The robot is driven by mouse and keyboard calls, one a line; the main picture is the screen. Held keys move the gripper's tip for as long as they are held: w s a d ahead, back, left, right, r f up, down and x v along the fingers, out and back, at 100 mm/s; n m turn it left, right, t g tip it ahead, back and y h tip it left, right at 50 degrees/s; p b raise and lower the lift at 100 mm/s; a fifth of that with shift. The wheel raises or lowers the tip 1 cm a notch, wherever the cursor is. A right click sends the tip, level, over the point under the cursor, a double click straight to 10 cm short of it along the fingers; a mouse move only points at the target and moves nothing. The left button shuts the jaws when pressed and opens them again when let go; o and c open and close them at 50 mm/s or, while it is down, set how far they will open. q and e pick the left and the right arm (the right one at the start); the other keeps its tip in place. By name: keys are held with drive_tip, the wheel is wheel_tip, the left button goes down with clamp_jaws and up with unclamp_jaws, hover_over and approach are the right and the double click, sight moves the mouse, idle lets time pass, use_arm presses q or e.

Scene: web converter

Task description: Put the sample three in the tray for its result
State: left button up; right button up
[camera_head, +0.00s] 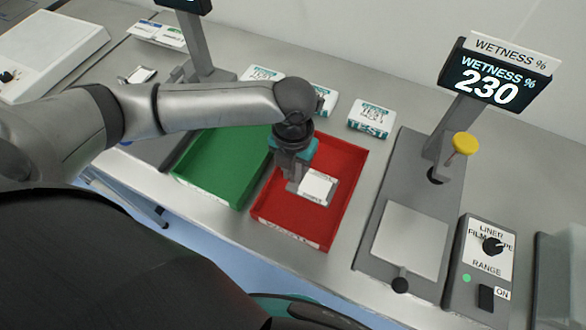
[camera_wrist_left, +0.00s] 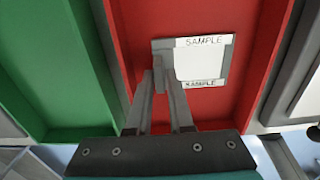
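The sample (camera_head: 317,187) is a flat pale square in a grey frame, with "SAMPLE" printed on two edges. It is over the red tray (camera_head: 345,160), and its number is not readable. My left gripper (camera_head: 294,186) points down inside the red tray's outline. In the left wrist view its fingers (camera_wrist_left: 162,72) close on a grey tab at the left side of the sample (camera_wrist_left: 200,62). I cannot tell whether the sample touches the tray floor. The green tray (camera_head: 222,150) beside it looks empty. The right display (camera_head: 490,82) reads "WETNESS % 230". My right gripper is not in view.
The tester plate (camera_head: 410,240) under the right display is bare. A yellow knob (camera_head: 466,143) stands above it, and a range control box (camera_head: 483,262) is beside it. White "TEST" packs (camera_head: 371,117) lie behind the trays. A second display post (camera_head: 197,45) stands behind my left arm.

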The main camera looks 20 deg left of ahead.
use_arm(q)
drive_tip(key=o, duration=0.3)
wheel_tip(320, 180, up, 12)
drive_tip(key=shift+r+p, duration=0.2)
drive_tip(key=shift+p, duration=0.7)
